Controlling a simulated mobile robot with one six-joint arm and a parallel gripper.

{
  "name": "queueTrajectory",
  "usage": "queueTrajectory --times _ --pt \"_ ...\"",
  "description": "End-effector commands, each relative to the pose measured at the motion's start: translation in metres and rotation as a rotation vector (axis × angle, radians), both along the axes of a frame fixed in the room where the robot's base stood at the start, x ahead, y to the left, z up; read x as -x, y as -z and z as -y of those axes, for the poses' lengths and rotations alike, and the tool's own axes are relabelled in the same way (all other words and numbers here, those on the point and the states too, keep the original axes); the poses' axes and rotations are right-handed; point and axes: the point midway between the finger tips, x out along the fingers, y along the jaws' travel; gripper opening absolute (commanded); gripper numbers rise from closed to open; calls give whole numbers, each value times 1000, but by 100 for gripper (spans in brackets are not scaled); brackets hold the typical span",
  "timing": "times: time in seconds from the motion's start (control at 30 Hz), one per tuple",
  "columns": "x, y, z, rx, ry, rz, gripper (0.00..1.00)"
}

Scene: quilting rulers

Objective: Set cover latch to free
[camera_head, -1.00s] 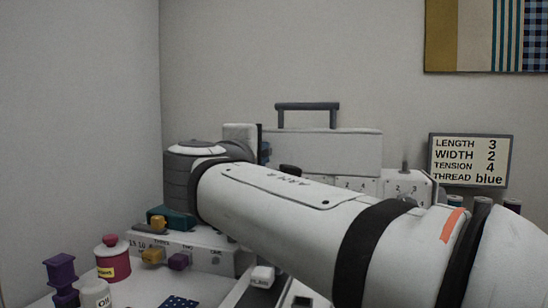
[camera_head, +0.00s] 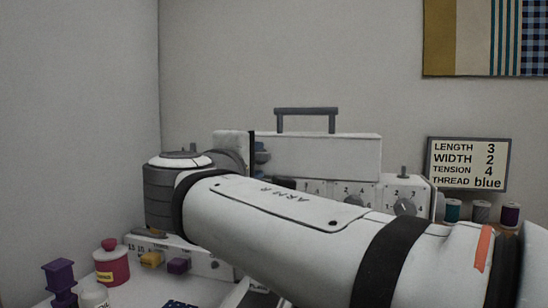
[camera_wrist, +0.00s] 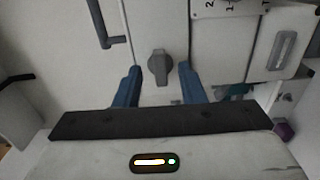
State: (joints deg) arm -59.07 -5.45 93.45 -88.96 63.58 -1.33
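The white sewing machine (camera_head: 330,157) with a dark carry handle (camera_head: 305,112) stands behind my arm. My gripper (camera_head: 266,153) is at the machine's left end, mostly hidden by my arm. In the wrist view, my gripper (camera_wrist: 158,72) is open, with two blue fingers. A small grey knob (camera_wrist: 158,67), which looks like the cover latch, sits on the white end face between the fingertips. A gap shows on each side of it, so the fingers do not appear to touch it. No latch marking is readable. The handle also shows at upper left of the wrist view (camera_wrist: 100,22).
Dials (camera_head: 404,207) are on the machine's front. A sign (camera_head: 468,164) lists length, width, tension and thread. Several spools (camera_head: 481,212) stand at right.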

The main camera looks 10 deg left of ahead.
Motion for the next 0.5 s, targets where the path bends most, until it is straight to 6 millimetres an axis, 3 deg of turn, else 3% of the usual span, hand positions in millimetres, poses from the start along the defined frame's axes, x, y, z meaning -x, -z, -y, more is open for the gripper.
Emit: queueTrajectory --times 0.2,0.5 --pt "36 -2 -4 2 -4 0 36" --pt "51 0 -4 1 1 1 36"
